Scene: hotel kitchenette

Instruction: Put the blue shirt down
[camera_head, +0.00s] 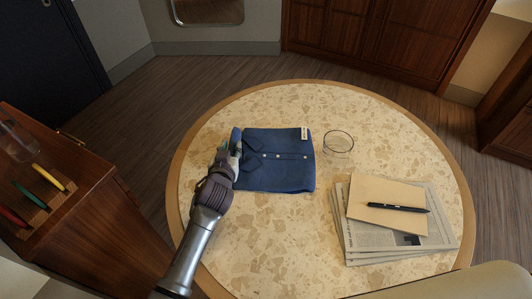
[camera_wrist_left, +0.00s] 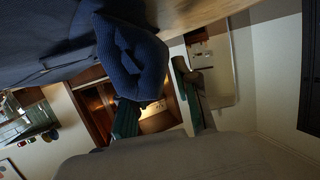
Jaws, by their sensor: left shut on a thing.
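The blue shirt (camera_head: 282,172) is folded into a flat square on the round speckled table (camera_head: 270,245), left of its middle. Its buttons and a small white label face up. My left gripper (camera_head: 236,147) is at the shirt's left edge and is shut on a bunched part of the collar side. In the left wrist view the shirt (camera_wrist_left: 135,60) bulges close to the camera, beside the green-tipped fingers (camera_wrist_left: 155,105). My right gripper is not in view.
Newspapers (camera_head: 390,245) with a tan envelope or notebook (camera_head: 380,198) and a black pen (camera_head: 398,208) lie at the right. A wooden cabinet (camera_head: 85,205) with coloured-handled items stands at the left. The table front is clear.

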